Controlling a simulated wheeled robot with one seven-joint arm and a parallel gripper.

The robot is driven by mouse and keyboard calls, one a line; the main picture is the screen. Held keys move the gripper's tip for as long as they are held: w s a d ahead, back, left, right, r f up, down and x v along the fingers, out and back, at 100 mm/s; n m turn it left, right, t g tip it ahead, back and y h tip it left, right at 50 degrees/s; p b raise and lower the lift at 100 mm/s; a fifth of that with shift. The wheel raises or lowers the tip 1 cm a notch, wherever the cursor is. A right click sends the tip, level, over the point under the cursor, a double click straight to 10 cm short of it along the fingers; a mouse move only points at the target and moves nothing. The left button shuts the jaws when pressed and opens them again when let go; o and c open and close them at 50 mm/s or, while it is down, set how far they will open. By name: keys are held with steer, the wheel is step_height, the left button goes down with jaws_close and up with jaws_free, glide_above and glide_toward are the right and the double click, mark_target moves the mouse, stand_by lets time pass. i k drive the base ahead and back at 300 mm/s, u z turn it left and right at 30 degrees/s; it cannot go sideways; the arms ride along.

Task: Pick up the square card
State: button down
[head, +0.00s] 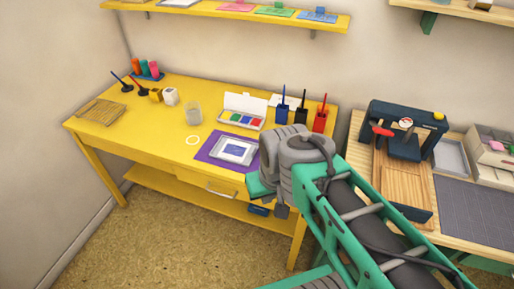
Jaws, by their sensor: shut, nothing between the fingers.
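What looks like the square card (235,151) is a pale square with a darker blue-grey middle. It lies in or on a light grey frame (219,147) on a purple mat (207,154), near the front edge of the yellow table. My arm comes in from the lower right, and its grey joints end just right of the mat. The fingers of my gripper cannot be made out; they seem hidden by my arm. Nothing visibly touches the card.
Behind the mat is an open paint box (244,110) with several colour pads. Blue, black and red holders (320,121) stand at its right. A clear cup (193,114) and white ring (192,140) are to the left. A dark press (405,125) stands on the right bench.

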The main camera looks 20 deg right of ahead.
mark_target(236, 151)
steer(key=u, duration=0.05)
steer(key=k, duration=0.5)
steer(key=u, duration=1.15)
steer(key=i, duration=0.9)
steer(key=u, duration=0.25)
